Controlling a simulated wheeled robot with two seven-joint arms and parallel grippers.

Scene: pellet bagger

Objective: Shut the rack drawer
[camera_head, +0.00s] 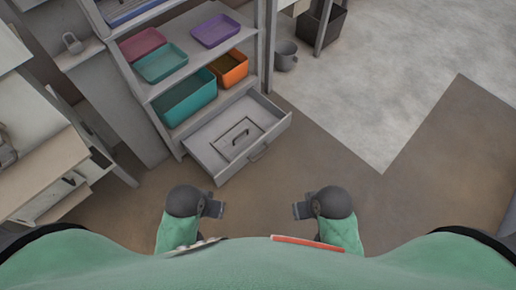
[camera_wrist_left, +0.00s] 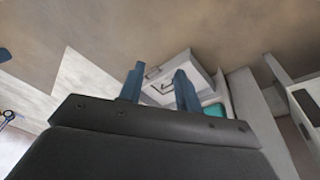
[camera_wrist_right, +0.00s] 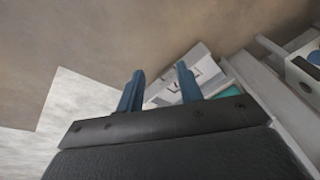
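The rack drawer (camera_head: 214,145) is pulled out at the bottom of the grey rack (camera_head: 181,92). A dark, flat handled item lies inside it, and a handle (camera_head: 259,152) is on its front panel. The drawer also shows in the left wrist view (camera_wrist_left: 174,78) and the right wrist view (camera_wrist_right: 184,82), beyond the fingers. My left gripper (camera_head: 220,208) is in front of the drawer, apart from it, with its fingers spread and empty. My right gripper (camera_head: 296,210) is to the right, also apart from the drawer, with its fingers spread and empty.
Purple (camera_head: 216,30), teal (camera_head: 188,100), orange (camera_head: 232,69) and other bins stand on the rack shelves above the drawer. A grey bucket (camera_head: 286,57) stands right of the rack. A wooden-topped bench (camera_head: 45,175) is at left. The floor right of the drawer is clear.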

